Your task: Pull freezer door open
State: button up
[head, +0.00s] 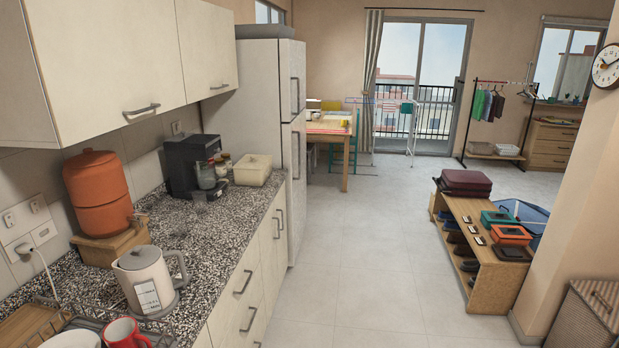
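A tall white fridge-freezer (262,95) stands past the far end of the counter, and I see it mostly from its side. Its front faces right and has an upper door (288,65) and a lower door (298,190), both looking shut. Each has a vertical handle near the split: the upper handle (295,95) and the lower handle (297,155). I cannot tell which door is the freezer. The fridge interior is hidden. My gripper is not in view.
A speckled counter (210,235) with a kettle (148,280), orange dispenser (98,190) and coffee machine (190,160) runs along the left. A wooden shoe rack (490,270) stands at right. The tiled floor (365,250) between is clear. A table (330,128) stands beyond the fridge.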

aim_at(291, 53)
jog(key=i, duration=2.8)
jog(key=i+j+z, duration=0.1)
jog(key=i, duration=1.3)
